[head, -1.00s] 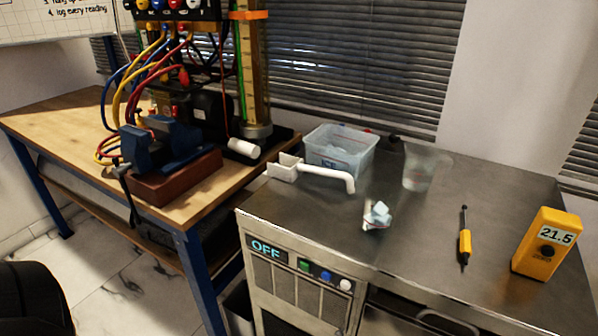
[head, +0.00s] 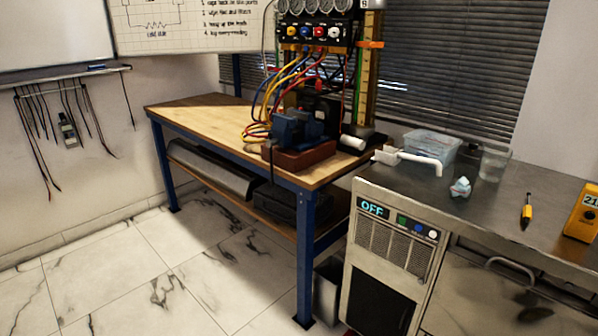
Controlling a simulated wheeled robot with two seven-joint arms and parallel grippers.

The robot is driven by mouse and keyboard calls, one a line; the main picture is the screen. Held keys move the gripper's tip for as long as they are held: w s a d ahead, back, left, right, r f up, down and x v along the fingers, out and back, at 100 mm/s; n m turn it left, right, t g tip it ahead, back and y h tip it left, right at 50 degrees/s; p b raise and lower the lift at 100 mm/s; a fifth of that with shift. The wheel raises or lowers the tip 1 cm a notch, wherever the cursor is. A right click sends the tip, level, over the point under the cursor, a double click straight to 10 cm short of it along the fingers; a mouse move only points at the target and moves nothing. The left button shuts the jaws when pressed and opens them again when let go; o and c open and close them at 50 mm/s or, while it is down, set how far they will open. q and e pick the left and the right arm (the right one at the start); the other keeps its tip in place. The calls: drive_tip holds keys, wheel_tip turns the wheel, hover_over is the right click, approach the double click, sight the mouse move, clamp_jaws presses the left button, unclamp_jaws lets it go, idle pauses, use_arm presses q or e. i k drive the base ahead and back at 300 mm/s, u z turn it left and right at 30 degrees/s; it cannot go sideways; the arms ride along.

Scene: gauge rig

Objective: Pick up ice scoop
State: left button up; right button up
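The white ice scoop (head: 408,159) lies on the metal counter at its left end, in front of the clear plastic bin. Its boxy head is at the left and its bent handle reaches right. The handle's end points toward the front of the counter. Neither of my grippers shows in the head view.
A clear bin (head: 431,146), a clear cup (head: 494,165), a small crumpled white-blue thing (head: 460,188), a yellow-black screwdriver (head: 526,211) and a yellow meter (head: 583,213) are on the metal counter (head: 490,207). A wooden bench (head: 210,118) with a vise (head: 297,140) stands left. The floor in front is clear.

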sight(391, 156)
drive_tip(key=u, duration=1.1)
drive_tip(key=i, duration=1.9)
drive_tip(key=z, duration=1.4)
drive_tip(key=i, duration=0.65)
drive_tip(key=z, duration=0.6)
